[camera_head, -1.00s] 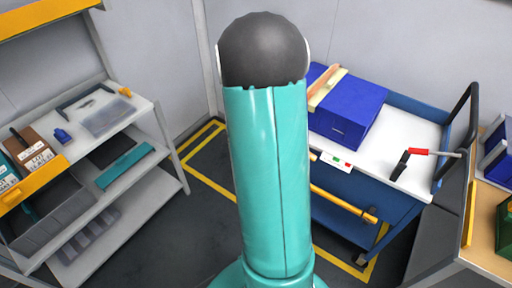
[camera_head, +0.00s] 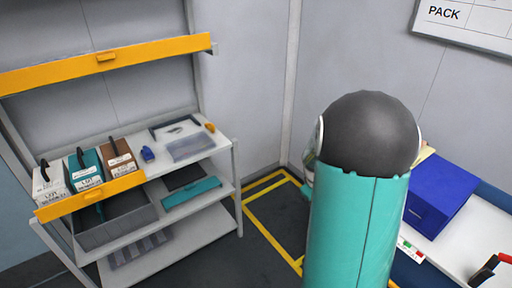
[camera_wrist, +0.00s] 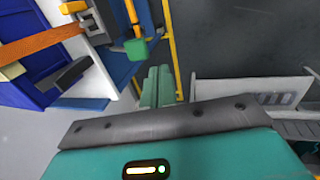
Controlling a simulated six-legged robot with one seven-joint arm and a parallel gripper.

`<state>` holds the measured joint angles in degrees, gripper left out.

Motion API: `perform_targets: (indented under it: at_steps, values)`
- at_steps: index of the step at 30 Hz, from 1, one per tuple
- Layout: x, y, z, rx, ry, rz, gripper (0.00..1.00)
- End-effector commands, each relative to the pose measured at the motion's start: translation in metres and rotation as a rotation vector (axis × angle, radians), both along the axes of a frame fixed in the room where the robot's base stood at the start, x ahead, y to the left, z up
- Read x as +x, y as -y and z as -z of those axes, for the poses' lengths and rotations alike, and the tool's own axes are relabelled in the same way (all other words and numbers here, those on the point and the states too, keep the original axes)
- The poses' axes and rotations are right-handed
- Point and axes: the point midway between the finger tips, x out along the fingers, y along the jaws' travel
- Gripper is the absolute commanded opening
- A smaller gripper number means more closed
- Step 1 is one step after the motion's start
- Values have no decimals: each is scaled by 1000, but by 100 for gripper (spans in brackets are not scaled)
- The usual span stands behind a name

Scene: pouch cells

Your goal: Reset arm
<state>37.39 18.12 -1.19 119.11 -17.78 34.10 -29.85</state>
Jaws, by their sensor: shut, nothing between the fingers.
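My gripper (camera_wrist: 158,88) shows in the wrist view as two green fingers pressed side by side. It is shut and empty, and nothing touches the fingertips. In the head view my arm's thick teal link with its dark round cap stands upright right of the middle. It hides most of what is beyond it, including nearly all of the gripper.
A blue box (camera_head: 440,195) lies on the white-topped cart (camera_head: 455,258) at right. Yellow-marked floor (camera_head: 262,232) between them is clear.

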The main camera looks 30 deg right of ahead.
Motion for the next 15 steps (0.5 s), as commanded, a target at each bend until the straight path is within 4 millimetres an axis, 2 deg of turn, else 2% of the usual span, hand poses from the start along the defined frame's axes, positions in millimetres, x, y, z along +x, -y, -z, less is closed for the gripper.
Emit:
perform_targets:
  at_steps: [5, 8, 11, 15]
  values:
    - [1, -1, -1, -1, 2, 0, 0]
    - [4, -11, -13, -3, 18, 1, 0]
    - [11, -35, -37, -9, 55, 4, 0]
    - [17, -86, -80, -4, 127, 14, 0]
